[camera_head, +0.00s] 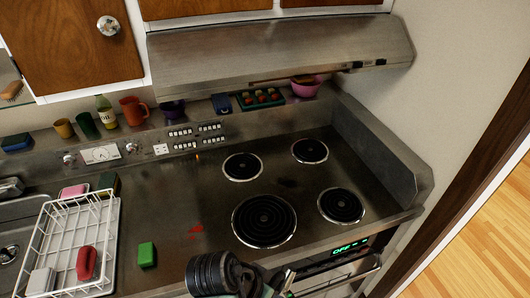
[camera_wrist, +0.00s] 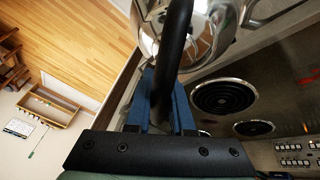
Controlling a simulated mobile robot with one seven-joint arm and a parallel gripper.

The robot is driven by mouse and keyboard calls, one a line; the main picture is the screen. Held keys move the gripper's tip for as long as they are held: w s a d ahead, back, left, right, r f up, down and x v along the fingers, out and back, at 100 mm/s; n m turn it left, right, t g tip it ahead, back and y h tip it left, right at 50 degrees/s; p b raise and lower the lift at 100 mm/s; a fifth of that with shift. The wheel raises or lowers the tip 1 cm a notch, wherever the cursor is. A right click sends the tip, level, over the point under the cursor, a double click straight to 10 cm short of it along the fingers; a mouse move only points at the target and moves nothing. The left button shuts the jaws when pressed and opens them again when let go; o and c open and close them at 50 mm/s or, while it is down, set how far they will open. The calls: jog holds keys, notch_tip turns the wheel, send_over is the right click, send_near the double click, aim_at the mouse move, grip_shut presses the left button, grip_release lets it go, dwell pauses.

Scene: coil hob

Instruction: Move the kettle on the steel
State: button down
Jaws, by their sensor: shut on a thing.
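The kettle (camera_wrist: 207,32) is shiny polished metal with a black handle (camera_wrist: 177,45); it fills the top middle of the wrist view. My gripper (camera_wrist: 164,98) has its blue fingers shut on the handle. The kettle appears to be over or near the front edge of the hob; I cannot tell its height. In the head view the kettle is not clearly visible; my arm covers the bottom middle. The steel (camera_head: 165,205) is the dark metal worktop left of the coil burners, with a red stain on it.
Several coil burners, including the large front one (camera_head: 264,221), stand empty. A green block (camera_head: 147,254) lies on the steel near the white dish rack (camera_head: 112,240). Cups and a bottle line the back ledge. The range hood (camera_head: 280,60) overhangs the back. The middle steel is mostly clear.

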jog(key=f+n+b, duration=0.1)
jog(key=f, duration=0.1)
jog(key=s+f+n+t+b, duration=0.1)
jog(key=f+n+b, duration=0.1)
jog(key=f, duration=0.1)
jog(key=s+f+n+y+b, duration=0.1)
jog(key=f+n, duration=0.1)
jog(key=f, duration=0.1)
jog(key=shift+a+f+t+b, duration=0.2)
jog(key=shift+a+t+b, duration=0.2)
jog(key=shift+s+a+f+n+y+b, duration=0.2)
jog(key=shift+f+n, duration=0.1)
jog(key=shift+n, duration=0.1)
jog(key=shift+s+a+f+n+y+b, duration=0.1)
jog(key=shift+f+n+y+b, duration=0.1)
jog(key=shift+f+n, duration=0.15)
jog(key=shift+r, duration=0.1)
